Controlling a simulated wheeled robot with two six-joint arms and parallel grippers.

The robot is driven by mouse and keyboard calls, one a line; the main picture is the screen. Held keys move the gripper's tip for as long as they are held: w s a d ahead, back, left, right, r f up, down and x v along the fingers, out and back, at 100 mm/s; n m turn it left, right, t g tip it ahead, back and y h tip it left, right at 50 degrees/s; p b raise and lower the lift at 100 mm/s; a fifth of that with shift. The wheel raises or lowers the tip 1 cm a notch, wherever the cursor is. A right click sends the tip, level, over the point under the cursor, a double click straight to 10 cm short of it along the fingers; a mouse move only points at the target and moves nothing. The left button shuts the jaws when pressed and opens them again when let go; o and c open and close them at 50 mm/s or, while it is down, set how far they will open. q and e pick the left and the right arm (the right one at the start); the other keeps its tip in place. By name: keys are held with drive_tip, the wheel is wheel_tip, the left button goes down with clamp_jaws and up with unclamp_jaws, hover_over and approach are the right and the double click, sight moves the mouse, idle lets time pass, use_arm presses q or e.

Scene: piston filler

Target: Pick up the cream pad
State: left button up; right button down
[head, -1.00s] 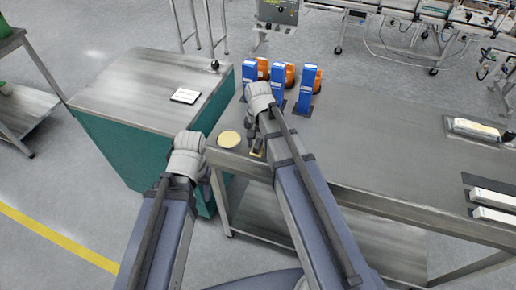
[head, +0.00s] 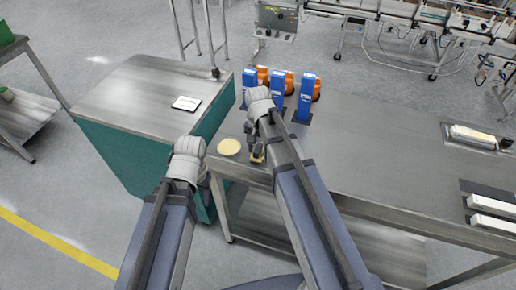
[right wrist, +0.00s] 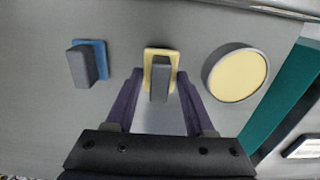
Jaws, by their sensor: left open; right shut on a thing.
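The cream pad (right wrist: 149,62) is a small cream plate with an upright grey handle, in the middle of the right wrist view. It also shows small at the table's near left edge in the head view (head: 257,157). My right gripper (right wrist: 159,80) is shut on the cream pad, with one finger on each side. I cannot tell whether the pad is clear of the table. My left gripper (head: 202,176) is open and empty near the table's left corner, its fingers mostly hidden.
A round cream-filled dish (right wrist: 237,75) stands beside the pad on the steel table (head: 390,150). A blue pad with a grey handle (right wrist: 88,63) is on the other side. Several blue and orange units (head: 278,88) stand behind. A teal cabinet (head: 130,105) is at the left.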

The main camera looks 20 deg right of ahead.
sight(259, 148)
wheel_tip(259, 148, up, 8)
drive_tip(key=p, duration=0.7)
drive_tip(key=shift+r+p, duration=0.2)
drive_tip(key=shift+p, duration=0.1)
drive_tip(key=c, duration=0.8)
unclamp_jaws()
drive_tip(key=c, duration=0.7)
drive_tip(key=shift+o, duration=0.2)
drive_tip(key=shift+s+d, duration=0.1)
